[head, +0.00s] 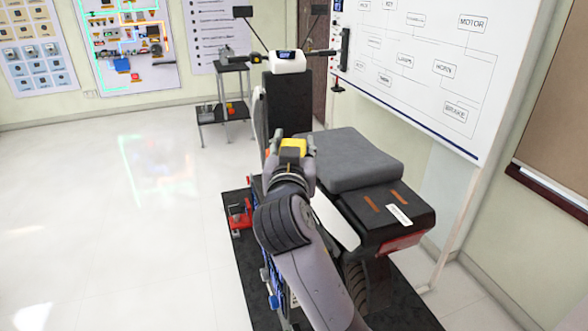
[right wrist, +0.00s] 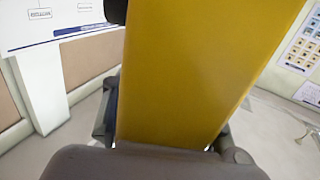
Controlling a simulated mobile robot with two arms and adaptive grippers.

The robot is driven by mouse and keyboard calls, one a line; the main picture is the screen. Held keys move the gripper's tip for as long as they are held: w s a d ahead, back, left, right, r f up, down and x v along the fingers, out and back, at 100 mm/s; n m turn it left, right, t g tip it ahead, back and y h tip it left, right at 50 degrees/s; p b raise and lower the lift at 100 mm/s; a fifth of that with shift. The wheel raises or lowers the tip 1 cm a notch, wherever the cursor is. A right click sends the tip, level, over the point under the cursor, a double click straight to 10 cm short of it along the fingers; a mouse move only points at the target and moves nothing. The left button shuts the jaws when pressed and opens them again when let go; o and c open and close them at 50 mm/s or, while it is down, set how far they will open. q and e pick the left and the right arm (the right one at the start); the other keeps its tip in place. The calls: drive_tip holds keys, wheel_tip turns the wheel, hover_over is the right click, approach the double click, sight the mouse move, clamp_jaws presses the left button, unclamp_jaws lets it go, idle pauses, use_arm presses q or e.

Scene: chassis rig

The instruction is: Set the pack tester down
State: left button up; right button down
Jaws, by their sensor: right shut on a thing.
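The pack tester, a yellow block with dark parts (head: 293,144), is held up in front of the scooter in the head view. In the right wrist view its yellow face (right wrist: 200,70) fills most of the picture. My right gripper (head: 289,160) is shut on it, left of the scooter's grey seat (head: 350,158). The fingers are partly hidden behind the tester and my wrist. I cannot tell how high it is above the surfaces below. My left gripper is not in view.
The scooter rig has handlebars (head: 288,58) and a dark rear panel (head: 385,210), and stands on a black mat (head: 237,270). A red stand (head: 239,214) is at the mat's left. A small shelf (head: 222,110) stands behind. A whiteboard (head: 430,80) is right. The left floor is clear.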

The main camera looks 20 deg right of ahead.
drive_tip(key=shift+f, duration=0.95)
wheel_tip(320, 180, down, 4)
drive_tip(key=shift+f+p, duration=0.1)
drive_tip(key=shift+p, duration=0.35)
drive_tip(key=shift+f, duration=0.1)
drive_tip(key=shift+f, duration=0.1)
drive_tip(key=c, duration=1)
unclamp_jaws()
drive_tip(key=shift+o, duration=0.2)
